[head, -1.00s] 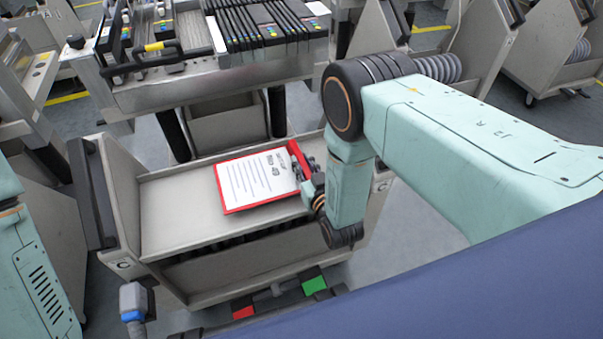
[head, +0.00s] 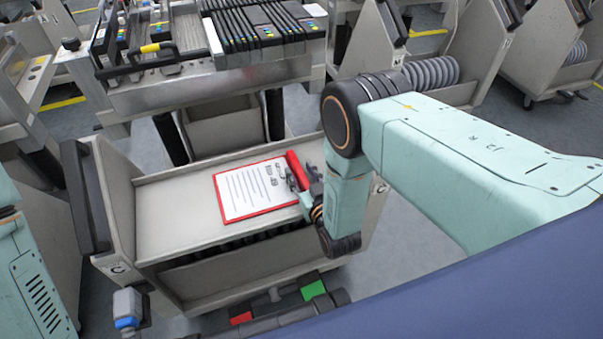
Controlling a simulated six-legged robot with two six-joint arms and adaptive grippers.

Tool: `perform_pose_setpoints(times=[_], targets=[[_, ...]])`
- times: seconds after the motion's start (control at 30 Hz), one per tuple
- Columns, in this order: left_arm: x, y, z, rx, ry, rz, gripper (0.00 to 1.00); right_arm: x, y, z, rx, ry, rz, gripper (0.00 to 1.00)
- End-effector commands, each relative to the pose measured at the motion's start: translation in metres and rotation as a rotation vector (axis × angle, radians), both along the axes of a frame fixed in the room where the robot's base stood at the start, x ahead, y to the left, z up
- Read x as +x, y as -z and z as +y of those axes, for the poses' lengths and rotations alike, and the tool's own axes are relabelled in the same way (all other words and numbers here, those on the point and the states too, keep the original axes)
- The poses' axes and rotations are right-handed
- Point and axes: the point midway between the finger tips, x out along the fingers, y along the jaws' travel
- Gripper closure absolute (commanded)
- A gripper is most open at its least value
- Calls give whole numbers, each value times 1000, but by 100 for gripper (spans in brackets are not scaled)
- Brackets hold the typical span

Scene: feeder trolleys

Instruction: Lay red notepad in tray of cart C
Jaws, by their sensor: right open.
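The red notepad (head: 250,188), with a white printed sheet on top, lies flat in the tray (head: 170,215) of cart C, right of the tray's middle. The cart's "C" label shows at its front left corner. My right gripper (head: 297,179) is open at the notepad's right edge. Its fingers overlap that edge in the picture, and I cannot tell whether they touch it. The gripper covers part of the notepad's right side. My left gripper is out of view; only part of my left arm shows at the left edge.
Behind cart C stands a feeder trolley (head: 215,90) with several black feeders (head: 262,25) and a black handle. More grey carts (head: 480,70) stand at the upper right. The left part of the tray is bare. A dark side handle (head: 85,195) rises at the cart's left.

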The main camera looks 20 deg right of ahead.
Motion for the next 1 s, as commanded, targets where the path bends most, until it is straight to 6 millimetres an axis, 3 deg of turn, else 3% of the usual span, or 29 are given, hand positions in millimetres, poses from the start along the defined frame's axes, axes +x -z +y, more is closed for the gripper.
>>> perform_pose_setpoints(times=[0.23, 0.7, 1.0], targets=[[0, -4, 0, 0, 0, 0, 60, 0, -5, 0, 0, 0, 0, 57], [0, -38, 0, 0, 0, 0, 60, -90, -18, -4, 0, 0, 4, 57], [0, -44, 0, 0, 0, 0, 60, -118, -21, -6, 0, 0, 1, 57]])
